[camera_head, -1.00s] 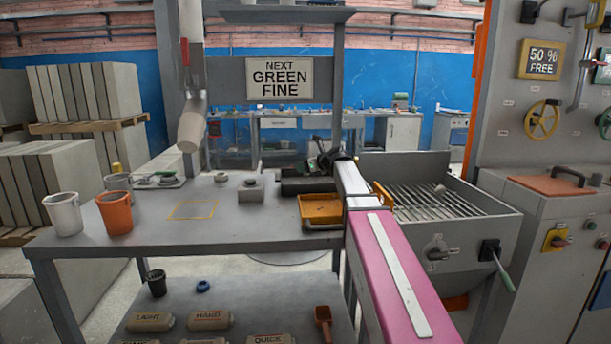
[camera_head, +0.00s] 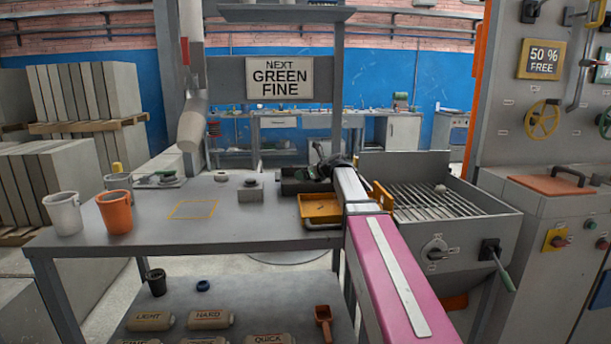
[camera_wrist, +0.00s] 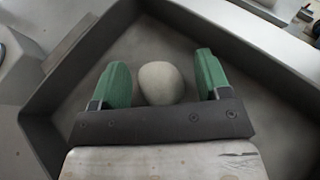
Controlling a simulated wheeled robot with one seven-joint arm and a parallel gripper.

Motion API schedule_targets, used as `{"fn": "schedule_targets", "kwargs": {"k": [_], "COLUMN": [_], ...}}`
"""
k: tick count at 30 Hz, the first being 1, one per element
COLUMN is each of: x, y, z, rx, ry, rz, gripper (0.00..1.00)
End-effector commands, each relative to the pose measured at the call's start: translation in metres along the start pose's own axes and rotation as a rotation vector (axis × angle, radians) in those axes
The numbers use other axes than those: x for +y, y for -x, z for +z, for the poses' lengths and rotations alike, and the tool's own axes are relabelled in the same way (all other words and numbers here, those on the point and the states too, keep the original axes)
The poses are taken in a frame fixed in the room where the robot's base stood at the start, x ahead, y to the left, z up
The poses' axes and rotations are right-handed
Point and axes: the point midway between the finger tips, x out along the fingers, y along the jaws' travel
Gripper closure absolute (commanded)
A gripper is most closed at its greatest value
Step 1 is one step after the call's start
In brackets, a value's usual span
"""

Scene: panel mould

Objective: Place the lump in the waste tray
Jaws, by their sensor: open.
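A pale, rounded lump (camera_wrist: 160,83) lies inside a dark grey tray in the wrist view, between the green fingers of my gripper (camera_wrist: 163,80). The fingers are apart, with a gap on each side of the lump. The tray's wall (camera_wrist: 50,85) surrounds it. In the head view my gripper (camera_head: 326,166) is over the dark tray (camera_head: 290,187) at the back right of the table; the lump there is hidden. Another pale lump (camera_head: 440,189) sits on the grate at the right. I cannot tell by marking which tray is for waste.
A yellow tray (camera_head: 320,209) is at the table's right edge, close to my arm. The grated bin (camera_head: 455,228) stands right of it. A grey block (camera_head: 251,192) is left of the dark tray. Orange (camera_head: 115,212) and white (camera_head: 64,214) buckets stand at the left; the table's middle is mostly clear.

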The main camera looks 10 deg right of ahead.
Motion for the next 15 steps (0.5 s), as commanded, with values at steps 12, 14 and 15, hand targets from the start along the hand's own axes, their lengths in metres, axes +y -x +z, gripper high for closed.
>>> {"fn": "schedule_targets", "kwargs": {"k": [12,14,15], "x": [0.002,0.002,0.001], "y": [0.067,0.078,0.085], "z": [0.001,0.001,0.001], "rx": [-0.001,-0.001,-0.001], "ry": [0.0,0.0,0.0], "rz": [-0.002,-0.002,-0.002], "gripper": [0.3,0.3,0.3]}}
